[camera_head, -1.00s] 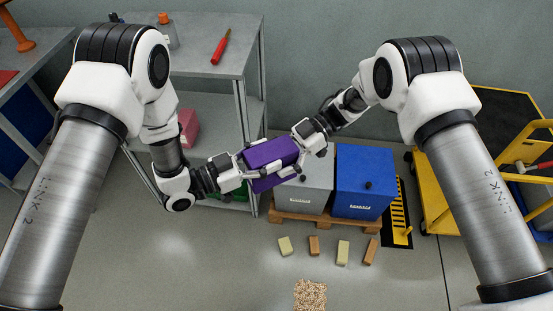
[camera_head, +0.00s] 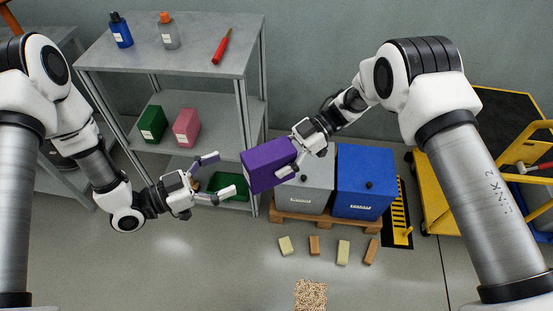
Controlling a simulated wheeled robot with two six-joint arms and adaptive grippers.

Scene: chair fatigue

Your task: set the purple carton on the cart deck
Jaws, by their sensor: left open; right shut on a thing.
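The purple carton (camera_head: 267,166) is held in the air by my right gripper (camera_head: 305,155), which is shut on its right end. My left gripper (camera_head: 212,178) is open and empty, to the left of the carton and apart from it. The yellow cart (camera_head: 431,196) stands at the right, with a dark deck (camera_head: 502,115) partly hidden behind my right arm. The deck part that shows is bare.
A grey shelf (camera_head: 200,55) at the left holds two bottles, a red tool, a green carton (camera_head: 152,124) and a pink carton (camera_head: 187,127). Grey and blue bins (camera_head: 364,180) stand on a pallet in the middle. Several small blocks and a pellet patch (camera_head: 310,295) lie on the floor.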

